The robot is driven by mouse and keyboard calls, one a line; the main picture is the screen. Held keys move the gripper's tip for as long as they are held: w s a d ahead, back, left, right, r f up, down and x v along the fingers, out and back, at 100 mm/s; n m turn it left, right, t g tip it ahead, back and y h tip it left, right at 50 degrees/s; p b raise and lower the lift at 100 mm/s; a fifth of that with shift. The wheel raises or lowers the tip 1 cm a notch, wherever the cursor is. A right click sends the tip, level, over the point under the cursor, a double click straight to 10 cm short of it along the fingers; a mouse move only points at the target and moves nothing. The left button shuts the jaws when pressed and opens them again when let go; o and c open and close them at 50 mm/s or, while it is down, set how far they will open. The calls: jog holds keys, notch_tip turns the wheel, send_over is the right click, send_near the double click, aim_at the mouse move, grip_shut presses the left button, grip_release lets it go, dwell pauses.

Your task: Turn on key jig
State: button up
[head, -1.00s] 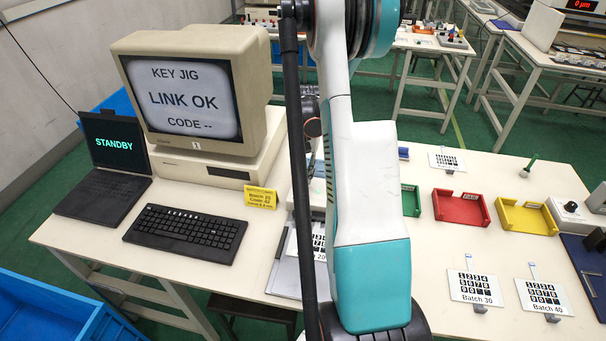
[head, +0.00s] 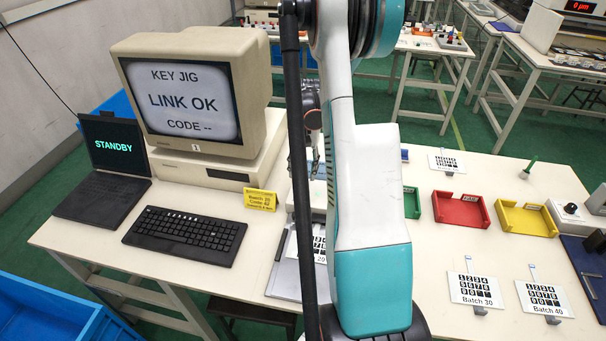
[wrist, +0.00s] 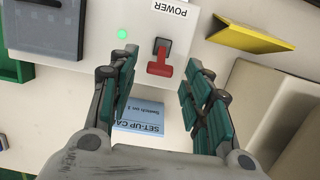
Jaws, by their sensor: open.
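In the wrist view the key jig is a pale box (wrist: 75,70) with a POWER label, a red lever switch (wrist: 160,64) and a glowing green lamp (wrist: 122,34). My gripper (wrist: 161,58) is open and empty, with one finger on each side of the red switch; I cannot tell whether either touches it. In the head view my arm hides most of the jig and the gripper. The monitor (head: 195,100) reads KEY JIG, LINK OK, CODE --.
A blue set-up card (wrist: 140,117) lies below the switch in the wrist view. A yellow card (head: 260,200), a keyboard (head: 185,236) and a laptop (head: 107,160) showing STANDBY are on the table. Red (head: 461,210) and yellow (head: 526,219) trays stand to the right.

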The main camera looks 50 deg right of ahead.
notch_tip(320, 180, up, 10)
jog(key=d, duration=0.1)
jog(key=shift+w+d+f, duration=0.2)
jog(key=shift+w+d, duration=0.1)
jog(key=shift+w, duration=0.1)
dwell(0.3)
